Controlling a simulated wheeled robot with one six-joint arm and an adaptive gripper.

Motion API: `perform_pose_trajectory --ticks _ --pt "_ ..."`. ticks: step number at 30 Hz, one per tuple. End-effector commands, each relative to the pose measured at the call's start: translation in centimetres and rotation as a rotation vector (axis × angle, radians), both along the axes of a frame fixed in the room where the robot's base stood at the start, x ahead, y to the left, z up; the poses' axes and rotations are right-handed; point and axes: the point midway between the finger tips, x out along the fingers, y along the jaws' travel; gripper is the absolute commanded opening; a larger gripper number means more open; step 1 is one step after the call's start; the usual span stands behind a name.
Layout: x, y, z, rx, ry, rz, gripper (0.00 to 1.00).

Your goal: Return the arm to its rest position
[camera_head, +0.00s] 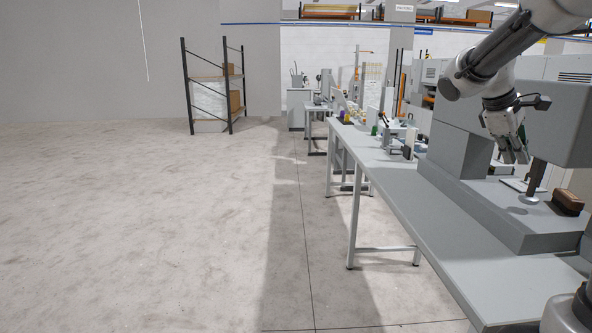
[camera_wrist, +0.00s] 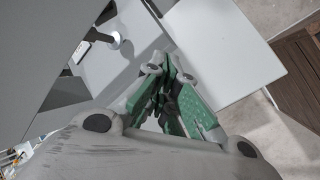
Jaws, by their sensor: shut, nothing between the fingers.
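My gripper (camera_head: 515,152) hangs from my arm at the upper right of the head view, in front of the grey quilting machine (camera_head: 455,135). It points downward, above the machine's bed, and appears clear of it. In the wrist view, the green-sided fingers of my gripper (camera_wrist: 168,88) are together with nothing between them. The machine's presser post (camera_head: 536,178) stands just right of and below the fingers. My arm is bent, with its forearm reaching down and left from the top right corner.
A brown block (camera_head: 568,202) sits on the machine bed (camera_head: 500,215). The long grey table (camera_head: 420,215) carries the machine and small items farther back. A shelf rack (camera_head: 213,85) stands at the far left. The floor (camera_head: 130,220) left of the table is clear.

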Motion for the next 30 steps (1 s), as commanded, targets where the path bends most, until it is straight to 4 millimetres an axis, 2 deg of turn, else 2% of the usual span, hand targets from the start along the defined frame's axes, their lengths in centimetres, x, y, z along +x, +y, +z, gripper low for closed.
perform_pose_trajectory --ticks 1,6,9,12,15,18,30 --pt "-2.9 1.6 0.4 0.063 -0.065 -0.045 0.0" --pt "-11.4 6.9 -0.9 0.301 -0.252 -0.213 0.0" --pt "-15.6 9.8 -2.4 0.436 -0.337 -0.305 0.0" --pt "-18.6 12.1 -3.9 0.551 -0.399 -0.379 0.0" --pt "-20.4 13.6 -5.1 0.629 -0.434 -0.432 0.0" --pt "-21.3 14.4 -5.7 0.673 -0.452 -0.459 0.0" --pt "-21.5 14.6 -5.8 0.681 -0.455 -0.465 0.0"
